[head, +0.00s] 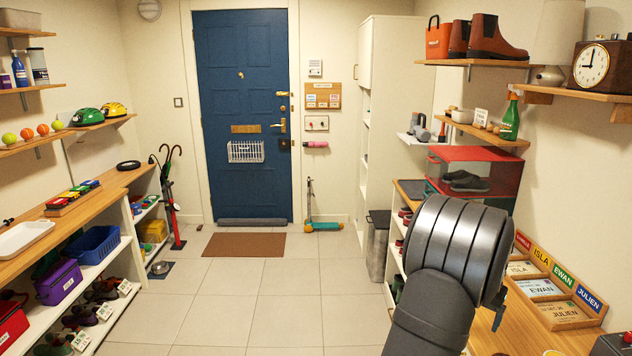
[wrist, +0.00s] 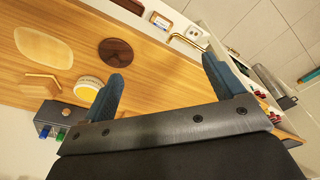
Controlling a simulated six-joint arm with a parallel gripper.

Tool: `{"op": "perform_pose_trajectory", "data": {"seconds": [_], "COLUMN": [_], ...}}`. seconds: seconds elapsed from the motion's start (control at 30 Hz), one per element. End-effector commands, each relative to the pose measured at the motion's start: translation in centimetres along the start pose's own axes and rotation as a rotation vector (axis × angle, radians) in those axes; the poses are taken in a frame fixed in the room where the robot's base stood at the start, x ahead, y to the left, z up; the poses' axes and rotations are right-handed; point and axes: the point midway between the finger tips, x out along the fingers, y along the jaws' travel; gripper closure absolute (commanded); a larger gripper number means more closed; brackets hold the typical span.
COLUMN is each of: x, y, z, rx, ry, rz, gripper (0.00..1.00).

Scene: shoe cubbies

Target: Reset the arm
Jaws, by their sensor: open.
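My arm (head: 450,255) rises from the bottom of the head view at the right, beside the right-hand wooden counter. Its thick grey joint hides most of my gripper there. In the wrist view my gripper (wrist: 161,68) has its two blue fingers wide apart, with nothing between them. The fingers are over the wooden counter (wrist: 180,75), and their height above it is hard to tell. A dark round disc (wrist: 116,52) lies on the counter beyond the left finger, and a cream round thing (wrist: 89,88) is left of that finger.
Name trays (head: 548,287) stand on the right counter against the wall. A red-framed clear box (head: 475,172) stands behind my arm, below shelves with boots (head: 498,38) and a green bottle (head: 510,118). A grey box with coloured knobs (wrist: 62,120) is at the wrist view's left. The tiled floor is open.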

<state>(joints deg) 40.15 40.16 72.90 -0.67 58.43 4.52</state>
Motion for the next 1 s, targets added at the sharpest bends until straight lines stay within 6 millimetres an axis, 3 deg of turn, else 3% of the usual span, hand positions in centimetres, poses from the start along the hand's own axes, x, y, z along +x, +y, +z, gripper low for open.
{"op": "perform_pose_trajectory", "data": {"seconds": [0.7,1.0], "x": [-0.6,-0.9], "y": [-13.6,-17.6], "z": [4.8,6.9], "rx": [-0.153,-0.201], "ry": [0.000,0.001], "rz": [-0.022,-0.030], "gripper": [0.13,0.13]}}
